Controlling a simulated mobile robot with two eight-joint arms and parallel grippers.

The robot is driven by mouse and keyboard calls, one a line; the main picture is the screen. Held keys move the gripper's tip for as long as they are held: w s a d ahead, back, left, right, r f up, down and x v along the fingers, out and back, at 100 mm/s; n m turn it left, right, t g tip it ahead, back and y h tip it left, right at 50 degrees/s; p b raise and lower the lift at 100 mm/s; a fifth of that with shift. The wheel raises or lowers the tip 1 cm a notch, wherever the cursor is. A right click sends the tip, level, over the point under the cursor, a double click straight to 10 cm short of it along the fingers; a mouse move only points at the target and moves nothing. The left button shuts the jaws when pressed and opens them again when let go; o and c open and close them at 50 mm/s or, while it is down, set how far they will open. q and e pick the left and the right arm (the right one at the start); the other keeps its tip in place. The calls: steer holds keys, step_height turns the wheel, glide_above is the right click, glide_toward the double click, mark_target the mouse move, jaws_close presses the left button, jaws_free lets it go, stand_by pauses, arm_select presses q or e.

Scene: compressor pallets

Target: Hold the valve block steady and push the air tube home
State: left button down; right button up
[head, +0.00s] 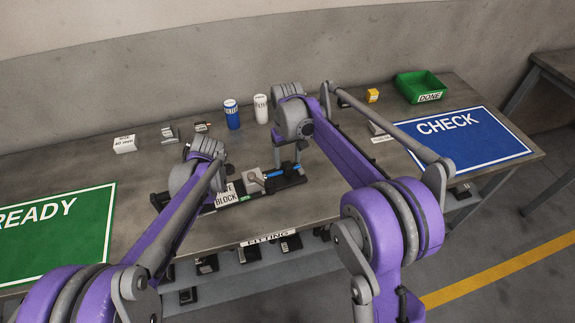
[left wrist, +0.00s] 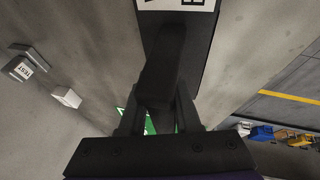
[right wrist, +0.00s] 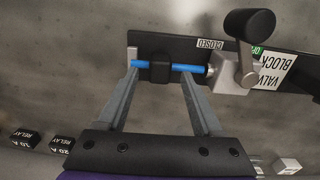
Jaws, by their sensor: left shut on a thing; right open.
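The valve block (right wrist: 233,78) is a grey body with a black-knobbed lever, on a dark base plate (right wrist: 180,44) labelled VALVE BLOCK; it also shows in the head view (head: 254,182). The blue air tube (right wrist: 196,67) lies through a black clip (right wrist: 158,70), its right end at the block's grey port. I cannot tell how deep it sits. My right gripper (right wrist: 159,72) is open, its fingers either side of the clip, close to the tube. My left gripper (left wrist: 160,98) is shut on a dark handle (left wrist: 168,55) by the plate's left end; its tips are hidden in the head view.
A blue bottle (head: 232,116) and a white one (head: 261,108) stand behind. A green DONE bin (head: 421,88) is at the back right. A READY mat (head: 50,235) lies left, a CHECK mat (head: 470,140) right. Small boxes stand along the back.

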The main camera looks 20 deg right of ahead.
mark_target(287, 165)
steer(key=shift+f, duration=1.75)
jaws_close()
